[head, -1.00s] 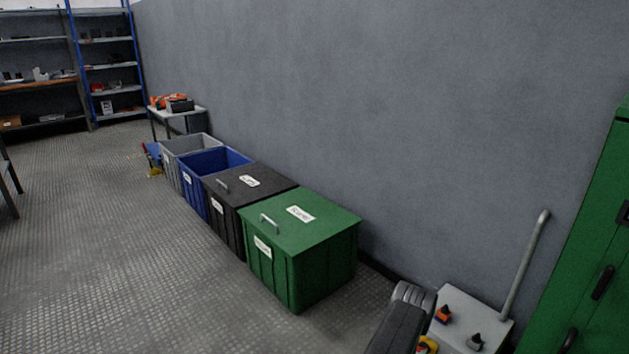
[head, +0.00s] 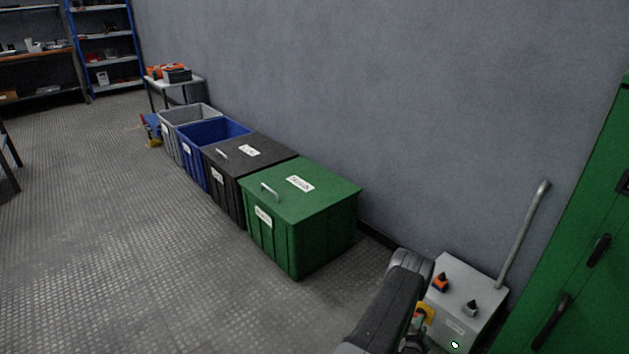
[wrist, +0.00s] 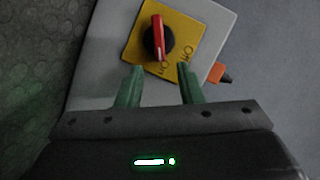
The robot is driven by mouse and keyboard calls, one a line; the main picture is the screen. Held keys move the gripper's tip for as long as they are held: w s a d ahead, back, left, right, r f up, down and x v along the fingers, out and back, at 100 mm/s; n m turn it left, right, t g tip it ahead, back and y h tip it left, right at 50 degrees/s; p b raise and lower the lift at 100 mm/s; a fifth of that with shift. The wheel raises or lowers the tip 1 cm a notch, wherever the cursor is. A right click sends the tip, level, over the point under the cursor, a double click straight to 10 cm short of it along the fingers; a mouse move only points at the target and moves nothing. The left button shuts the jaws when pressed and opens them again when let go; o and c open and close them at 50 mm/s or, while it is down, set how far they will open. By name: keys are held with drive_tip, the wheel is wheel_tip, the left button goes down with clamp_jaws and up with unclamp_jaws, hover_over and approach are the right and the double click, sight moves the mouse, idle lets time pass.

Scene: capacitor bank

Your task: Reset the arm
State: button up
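My gripper (wrist: 159,88) shows in the wrist view with its two green fingers apart and nothing between them. Just beyond the fingertips is a red rotary handle (wrist: 157,36) on a black knob, set on a yellow plate (wrist: 185,65) on a grey box. The handle stands roughly upright in that picture and looks apart from the fingers. In the head view, my arm covers part of the grey box (head: 470,278) at the lower right, and only a bit of the yellow plate (head: 428,312) shows. My fingers are hard to make out there.
An orange switch (head: 441,283) and a dark switch (head: 471,308) sit on the box top, with a conduit (head: 522,235) rising behind. A green cabinet (head: 590,250) stands at right. A lidded green bin (head: 325,215) and other bins line the wall. The floor at left is clear.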

sight(423, 312)
drive_tip(key=shift+w+d+r+n+g+h+b, duration=0.15)
drive_tip(key=shift+w+n+g, duration=0.3)
drive_tip(key=shift+w+n, duration=0.3)
drive_tip(key=shift+w+d+r+n+g+h+b, duration=0.1)
drive_tip(key=shift+w+n+g+h, duration=0.1)
drive_tip(key=shift+w+n+g, duration=0.55)
drive_tip(key=shift+w+d+r+n+g+h+b, duration=0.15)
drive_tip(key=shift+w+n, duration=0.35)
drive_tip(key=shift+n, duration=0.5)
drive_tip(key=shift+a, duration=0.1)
